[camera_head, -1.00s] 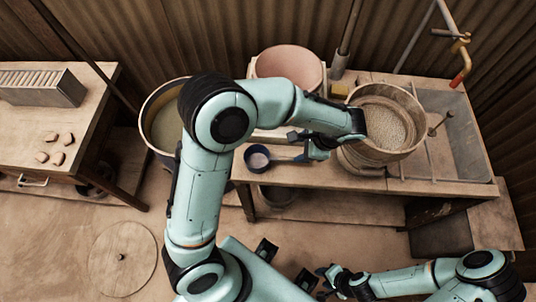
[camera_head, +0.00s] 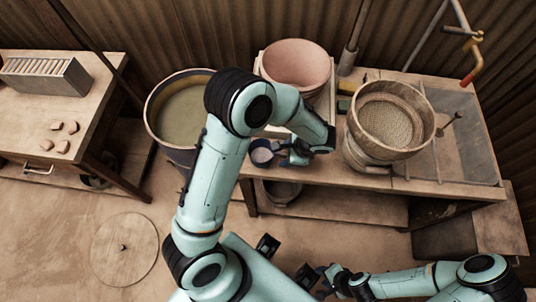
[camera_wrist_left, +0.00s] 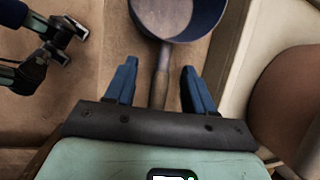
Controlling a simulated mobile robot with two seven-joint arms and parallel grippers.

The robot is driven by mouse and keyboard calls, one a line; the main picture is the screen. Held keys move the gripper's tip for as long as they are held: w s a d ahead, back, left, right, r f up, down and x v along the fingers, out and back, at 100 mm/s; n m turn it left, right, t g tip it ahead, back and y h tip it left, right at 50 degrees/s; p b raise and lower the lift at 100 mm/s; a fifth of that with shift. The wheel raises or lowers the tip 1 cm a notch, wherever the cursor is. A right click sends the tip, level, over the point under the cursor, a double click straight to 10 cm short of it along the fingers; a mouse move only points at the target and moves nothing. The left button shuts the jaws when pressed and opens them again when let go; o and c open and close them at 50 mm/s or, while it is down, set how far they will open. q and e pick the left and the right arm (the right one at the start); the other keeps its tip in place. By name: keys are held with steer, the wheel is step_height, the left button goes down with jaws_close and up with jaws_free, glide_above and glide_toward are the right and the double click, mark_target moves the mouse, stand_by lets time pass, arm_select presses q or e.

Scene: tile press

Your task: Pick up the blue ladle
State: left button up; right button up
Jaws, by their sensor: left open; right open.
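The blue ladle (camera_head: 262,152) lies at the front left of the bench in the head view, partly hidden by my left gripper (camera_head: 292,152). My left gripper (camera_wrist_left: 153,82) is open, with one finger on each side of the handle and gaps to both. My right gripper (camera_head: 322,279) is open near the bottom of the head view, away from the bench.
A large tub (camera_head: 163,148) stands at the left. My right gripper shows in the wrist view (camera_wrist_left: 66,38).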

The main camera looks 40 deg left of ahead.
arm_select(q)
jaws_close()
